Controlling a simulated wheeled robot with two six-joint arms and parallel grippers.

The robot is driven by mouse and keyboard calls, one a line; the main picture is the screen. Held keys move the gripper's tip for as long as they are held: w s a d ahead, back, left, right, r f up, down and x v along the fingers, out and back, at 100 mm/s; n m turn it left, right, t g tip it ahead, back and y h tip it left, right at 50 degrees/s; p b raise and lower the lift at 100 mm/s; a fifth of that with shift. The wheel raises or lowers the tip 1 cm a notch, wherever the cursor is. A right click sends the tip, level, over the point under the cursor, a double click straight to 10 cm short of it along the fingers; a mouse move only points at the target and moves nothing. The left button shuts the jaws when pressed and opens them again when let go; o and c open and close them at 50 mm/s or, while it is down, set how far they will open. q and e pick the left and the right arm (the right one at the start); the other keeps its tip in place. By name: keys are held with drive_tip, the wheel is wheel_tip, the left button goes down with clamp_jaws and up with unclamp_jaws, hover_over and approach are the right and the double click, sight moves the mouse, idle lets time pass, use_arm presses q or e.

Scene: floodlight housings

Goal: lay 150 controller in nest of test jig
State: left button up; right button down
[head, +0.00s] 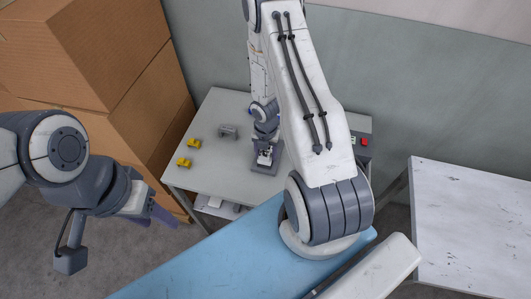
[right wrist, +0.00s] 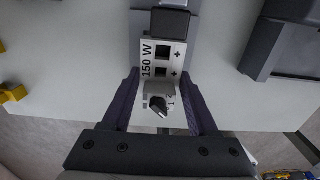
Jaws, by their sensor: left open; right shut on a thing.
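A dark grey part (right wrist: 168,22) lies beyond the controller's far end in the right wrist view. The nest is hidden, and I cannot tell whether the controller touches it. My left gripper (head: 160,213) is open and empty, off the table's left side.
The grey table (head: 215,120) bears two yellow parts (head: 184,161) (head: 195,143) and a grey part (head: 228,131) left of the jig. A red button (head: 364,141) is at its right. Cardboard boxes (head: 100,60) stand behind left; a white table (head: 475,225) stands right.

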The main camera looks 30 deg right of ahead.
drive_tip(key=shift+f+b, duration=1.4)
idle(0.4)
drive_tip(key=shift+c, duration=0.5)
unclamp_jaws()
wheel_tip(320, 180, up, 11)
drive_tip(key=p, duration=1)
drive_tip(key=shift+f+p, duration=0.2)
drive_tip(key=shift+p, duration=0.1)
